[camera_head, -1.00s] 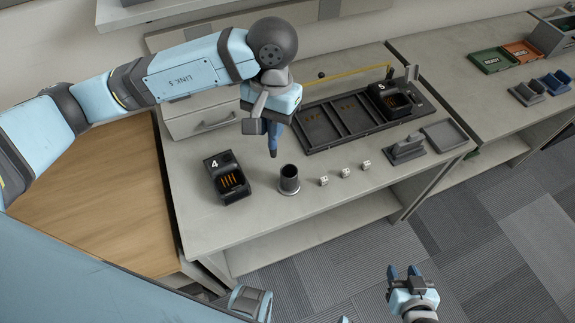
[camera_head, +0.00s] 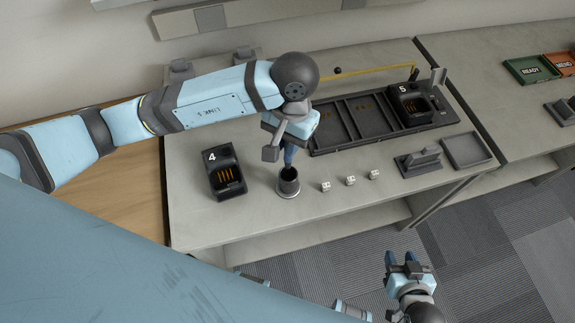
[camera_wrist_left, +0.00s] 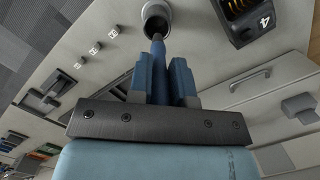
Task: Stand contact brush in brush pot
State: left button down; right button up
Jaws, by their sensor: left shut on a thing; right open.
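The brush pot (camera_head: 288,188), a dark round cup on a wider base, stands upright on the grey bench. It also shows at the top of the left wrist view (camera_wrist_left: 154,12). My left gripper (camera_head: 288,152) is above the pot, shut on the contact brush. The brush (camera_wrist_left: 158,58) is a slim blue stick between the blue fingers, pointing down toward the pot. Its tip overlaps the pot's mouth; I cannot tell if it is inside the rim. My right gripper (camera_head: 401,262) is open and empty, low at the front, off the bench over the floor.
Charger 4 (camera_head: 227,179) stands left of the pot. Several small white cubes (camera_head: 350,180) lie to its right. Behind is a dark compartment tray (camera_head: 350,135) with charger 5 (camera_head: 412,105). A grey stand (camera_head: 417,162) and shallow tray (camera_head: 467,150) sit at right.

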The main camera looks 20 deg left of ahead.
aim_at(288, 168)
pick_arm(q)
notch_tip(288, 168, down, 10)
jog(key=shift+f+p, duration=0.25)
jog(key=shift+p, duration=0.3)
jog(key=shift+w, duration=0.1)
jog(key=shift+f+b, duration=0.2)
jog(key=shift+b, duration=0.1)
jog(key=c, duration=1.1)
grip_release()
jog(key=shift+o, duration=0.2)
jog(key=shift+r, duration=0.1)
jog(key=shift+r+p, duration=0.15)
jog(key=shift+p, duration=0.15)
notch_tip(288, 168, up, 12)
jog(key=w+b, duration=0.1)
jog(key=b, duration=0.1)
jog(key=shift+w+d, duration=0.2)
jog(key=shift+w, duration=0.15)
